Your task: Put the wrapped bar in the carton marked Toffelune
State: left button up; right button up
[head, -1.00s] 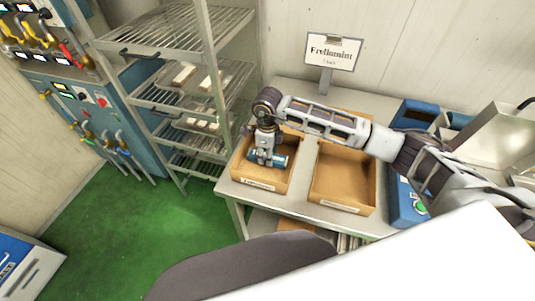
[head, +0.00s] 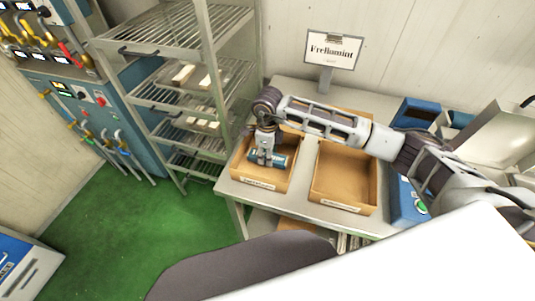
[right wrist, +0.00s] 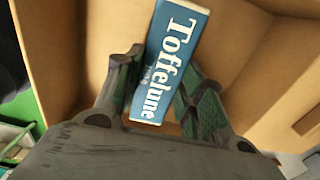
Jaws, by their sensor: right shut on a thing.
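In the head view the bar (head: 281,161) lies across the right gripper (head: 266,158), inside or just over the left carton (head: 262,184). Carton walls surround the bar in the wrist view; I cannot tell whether it touches the floor. The right carton (head: 341,185) is open and looks empty. The labels on both carton fronts are too small to read. My left gripper is not in view.
A sign reading "Frellamint" (head: 332,50) stands behind the cartons on the table (head: 226,190). A wire rack (head: 190,95) with pale slabs stands to the left. Blue bins and a metal box (head: 500,135) are at the right.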

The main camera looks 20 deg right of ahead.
jog(key=shift+f+b, duration=0.2)
jog(key=shift+b, duration=0.1)
dwell(0.4)
jog(key=o, duration=1.3)
jog(key=shift+o, duration=0.3)
jog(key=o, duration=0.3)
jog(key=shift+r, duration=0.15)
jog(key=shift+r+p, duration=1.85)
jog(key=shift+r, duration=2.05)
